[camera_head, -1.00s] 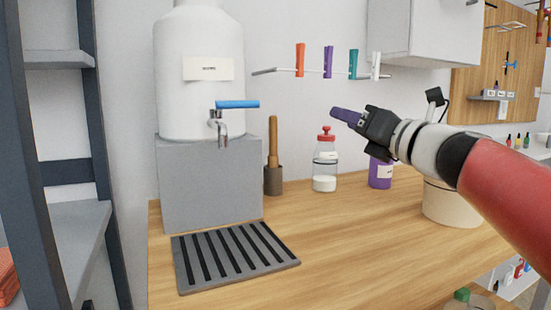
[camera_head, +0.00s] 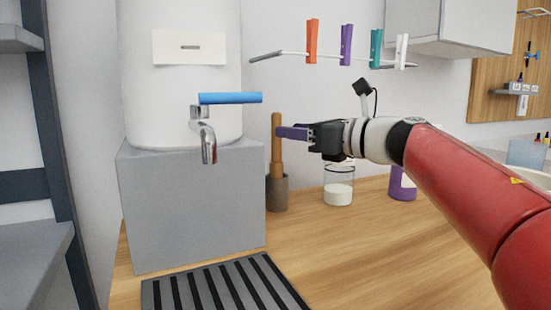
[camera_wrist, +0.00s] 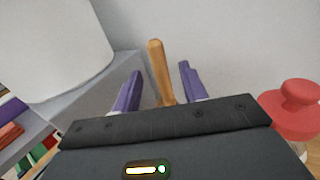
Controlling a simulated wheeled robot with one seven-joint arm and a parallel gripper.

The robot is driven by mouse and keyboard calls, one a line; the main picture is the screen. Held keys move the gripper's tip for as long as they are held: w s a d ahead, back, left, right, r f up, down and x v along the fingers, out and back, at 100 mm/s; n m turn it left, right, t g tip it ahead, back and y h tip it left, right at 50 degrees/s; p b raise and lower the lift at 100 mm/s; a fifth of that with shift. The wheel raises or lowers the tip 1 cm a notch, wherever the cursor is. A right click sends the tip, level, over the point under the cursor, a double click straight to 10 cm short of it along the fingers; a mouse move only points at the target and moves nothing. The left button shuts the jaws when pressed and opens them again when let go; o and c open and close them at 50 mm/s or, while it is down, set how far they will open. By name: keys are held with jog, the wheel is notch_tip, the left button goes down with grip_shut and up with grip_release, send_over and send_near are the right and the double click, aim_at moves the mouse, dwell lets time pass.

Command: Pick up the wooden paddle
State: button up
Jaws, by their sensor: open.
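The wooden paddle (camera_head: 276,146) stands upright in a small grey-brown cup (camera_head: 278,193) beside the grey block on the counter. My gripper (camera_head: 281,132) is at the height of the paddle's upper part, and its purple fingers overlap the paddle in the head view. In the wrist view the gripper (camera_wrist: 158,82) is open, with the paddle (camera_wrist: 160,70) showing between the two purple fingers. The paddle's lower end is hidden by the cup and by my gripper's body. I cannot tell whether a finger touches the paddle.
A white tank (camera_head: 180,90) with a blue-handled tap (camera_head: 208,130) stands on the grey block (camera_head: 190,215), left of the paddle. A jar of white powder (camera_head: 338,190) with a red lid (camera_wrist: 298,108) stands to the right. A rail with coloured clips (camera_head: 346,45) is above.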

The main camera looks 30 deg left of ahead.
aim_at(277, 161)
jog(key=a, duration=0.3)
jog(key=w+a+p, duration=0.1)
jog(key=a, duration=0.1)
jog(key=shift+f, duration=0.2)
grip_shut()
